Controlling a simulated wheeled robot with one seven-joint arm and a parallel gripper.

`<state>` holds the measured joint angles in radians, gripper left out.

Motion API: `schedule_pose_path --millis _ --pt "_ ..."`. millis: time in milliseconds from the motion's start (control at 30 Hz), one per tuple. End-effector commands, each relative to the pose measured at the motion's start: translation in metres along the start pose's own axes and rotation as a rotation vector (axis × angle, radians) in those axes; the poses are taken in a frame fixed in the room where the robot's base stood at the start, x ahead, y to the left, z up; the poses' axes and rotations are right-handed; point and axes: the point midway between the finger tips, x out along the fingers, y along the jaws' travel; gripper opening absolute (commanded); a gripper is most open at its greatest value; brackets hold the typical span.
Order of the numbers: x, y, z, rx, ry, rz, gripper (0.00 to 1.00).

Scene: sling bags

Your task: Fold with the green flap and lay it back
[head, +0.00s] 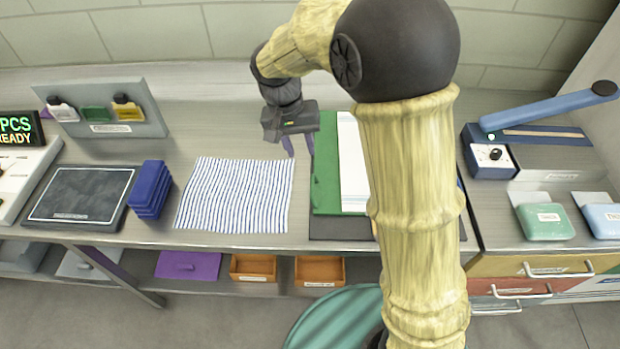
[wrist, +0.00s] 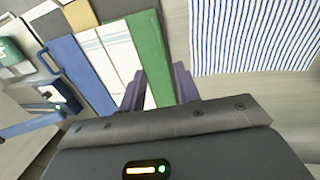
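The green flap (head: 325,185) lies flat, as far as I can tell, on the left side of a dark folding board (head: 335,228). A white garment or cloth with thin stripes (head: 352,165) lies beside it; my arm hides much of it in the head view. The wrist view shows the green flap (wrist: 150,50), the white cloth (wrist: 108,55) and a blue flap (wrist: 80,75) side by side. My gripper (head: 299,146) is open and empty near the flap's back end. In the wrist view its fingers (wrist: 159,88) stand apart on either side of the flap; contact cannot be told.
A blue-striped cloth (head: 237,195) lies flat left of the board. Folded blue cloths (head: 150,190) and a dark pad (head: 82,193) are farther left. A blue-armed sealer (head: 530,140) and green packet (head: 545,221) are at right. The bench behind the striped cloth is clear.

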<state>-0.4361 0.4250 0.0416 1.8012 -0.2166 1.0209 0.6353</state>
Motion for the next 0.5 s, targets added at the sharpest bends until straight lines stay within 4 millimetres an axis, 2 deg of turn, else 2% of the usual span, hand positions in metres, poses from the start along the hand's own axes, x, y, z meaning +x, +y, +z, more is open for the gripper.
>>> schedule_pose_path --millis 500 --pt "0.093 0.000 0.002 -0.002 -0.005 0.002 0.32"
